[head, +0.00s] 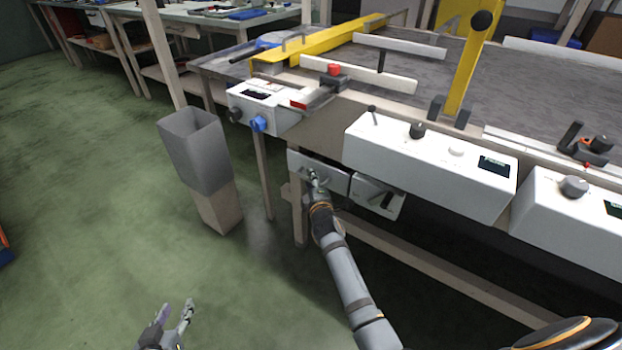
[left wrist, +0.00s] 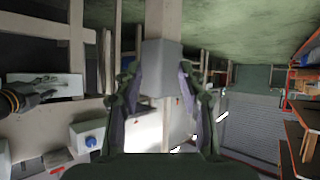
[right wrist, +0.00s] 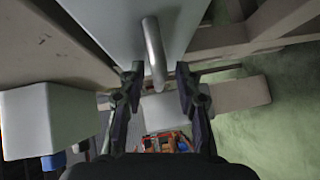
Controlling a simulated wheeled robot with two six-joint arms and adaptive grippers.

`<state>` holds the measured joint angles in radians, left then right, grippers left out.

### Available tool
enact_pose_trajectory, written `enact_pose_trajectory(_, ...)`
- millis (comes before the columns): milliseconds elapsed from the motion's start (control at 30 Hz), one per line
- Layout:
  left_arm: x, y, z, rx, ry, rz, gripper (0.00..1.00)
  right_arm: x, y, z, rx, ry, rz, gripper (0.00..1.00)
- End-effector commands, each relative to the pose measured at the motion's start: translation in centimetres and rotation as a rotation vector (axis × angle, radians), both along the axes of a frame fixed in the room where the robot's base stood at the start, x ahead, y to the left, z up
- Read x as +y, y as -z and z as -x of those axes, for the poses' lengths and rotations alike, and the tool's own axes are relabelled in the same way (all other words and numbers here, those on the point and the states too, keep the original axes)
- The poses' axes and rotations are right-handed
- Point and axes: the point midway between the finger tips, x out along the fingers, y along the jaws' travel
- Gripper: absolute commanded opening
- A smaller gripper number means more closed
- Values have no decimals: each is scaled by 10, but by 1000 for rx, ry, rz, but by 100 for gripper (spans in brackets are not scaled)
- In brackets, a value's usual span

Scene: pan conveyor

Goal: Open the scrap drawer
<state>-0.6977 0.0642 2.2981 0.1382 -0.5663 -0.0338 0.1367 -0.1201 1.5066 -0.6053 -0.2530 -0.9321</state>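The scrap drawer (head: 335,180) shows in the head view as a pale grey front under the table edge, at the left end of the bench. My right gripper (head: 314,180) is at this front and covers part of it. In the right wrist view, the drawer's bar handle (right wrist: 154,50) reaches in between the two fingers of my right gripper (right wrist: 157,82). These fingers are apart, with gaps beside the bar. In the left wrist view the pale front (left wrist: 62,88) shows at left. My left gripper (head: 172,322) is open and empty, low over the floor.
A grey bin (head: 195,150) on a wooden stand is left of the drawer. A white box with a blue knob (head: 258,124) is above left. A grey unit (head: 378,196) hangs right of the drawer. White control boxes (head: 430,165) line the table edge. The green floor at left is clear.

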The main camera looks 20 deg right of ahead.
Motion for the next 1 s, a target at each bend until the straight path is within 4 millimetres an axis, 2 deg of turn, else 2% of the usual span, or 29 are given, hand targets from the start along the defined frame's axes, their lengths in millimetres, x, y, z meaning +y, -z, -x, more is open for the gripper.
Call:
enact_pose_trajectory(200,1,-16,-11,-75,-4,-3,40,2,1,0,-1,0,0,34)
enact_pose_trajectory(467,1,-19,-12,-82,-4,-4,40,2,0,0,-1,0,0,34)
enact_pose_trajectory(500,1,-18,-12,-82,-4,-4,40,2,0,0,-1,0,0,32)
enact_pose_trajectory(733,1,-18,-12,-81,-4,-4,40,2,1,0,-1,0,0,1)
enact_pose_trajectory(1000,1,-18,-12,-81,-4,-4,40,2,1,0,0,0,0,0)
